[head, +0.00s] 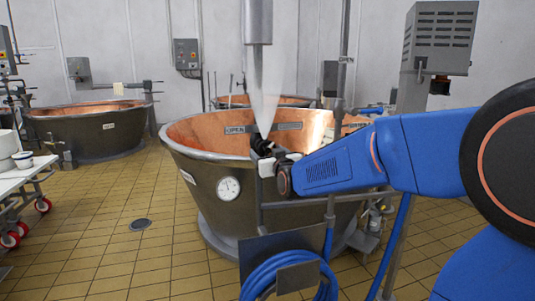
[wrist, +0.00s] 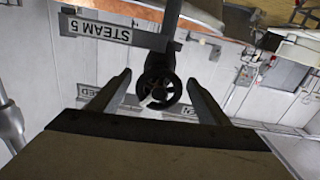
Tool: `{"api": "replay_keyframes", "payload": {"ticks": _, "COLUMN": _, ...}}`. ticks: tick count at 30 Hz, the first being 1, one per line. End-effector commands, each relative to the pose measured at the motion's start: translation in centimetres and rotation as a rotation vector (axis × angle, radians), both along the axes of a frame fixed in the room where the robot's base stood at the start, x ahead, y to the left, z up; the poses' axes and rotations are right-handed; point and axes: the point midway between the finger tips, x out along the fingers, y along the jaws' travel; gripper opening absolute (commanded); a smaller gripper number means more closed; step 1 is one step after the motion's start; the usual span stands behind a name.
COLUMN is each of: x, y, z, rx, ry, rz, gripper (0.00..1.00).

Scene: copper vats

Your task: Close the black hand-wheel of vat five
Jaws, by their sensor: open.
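The black hand-wheel (wrist: 159,92) shows in the wrist view on a dark stem, near a grey plate marked "STEAM 5" (wrist: 95,29). My gripper (wrist: 160,78) is open, with one finger on each side of the wheel in the picture. I see gaps between the fingers and the rim, and cannot tell how deep the wheel sits between them. In the head view my gripper (head: 262,147) is at the near rim of the copper vat (head: 208,190). The wheel cannot be made out apart from the dark fingers there.
A pipe (head: 258,22) hangs above the vat with a whitish translucent plume below it. A grey post with a control box (head: 440,38) stands right. A blue hose (head: 290,275) hangs in front. Another vat (head: 85,132) stands left. The tiled floor (head: 100,225) front left is clear.

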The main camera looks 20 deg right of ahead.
Motion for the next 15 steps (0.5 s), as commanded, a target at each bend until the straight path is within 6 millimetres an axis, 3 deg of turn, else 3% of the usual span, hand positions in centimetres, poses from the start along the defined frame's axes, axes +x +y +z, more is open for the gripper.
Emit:
{"api": "replay_keyframes", "payload": {"ticks": 8, "x": 0.05, "y": -0.01, "z": 0.00, "rx": 0.000, "ry": 0.000, "rz": 0.000, "gripper": 0.68}}
{"api": "replay_keyframes", "payload": {"ticks": 12, "x": 0.04, "y": -0.01, "z": 0.00, "rx": 0.000, "ry": 0.000, "rz": 0.000, "gripper": 0.35}}
{"api": "replay_keyframes", "payload": {"ticks": 13, "x": 0.04, "y": -0.01, "z": -0.01, "rx": 0.000, "ry": 0.000, "rz": 0.000, "gripper": 0.29}}
{"api": "replay_keyframes", "payload": {"ticks": 15, "x": 0.04, "y": -0.01, "z": -0.01, "rx": 0.000, "ry": 0.000, "rz": 0.000, "gripper": 0.29}}
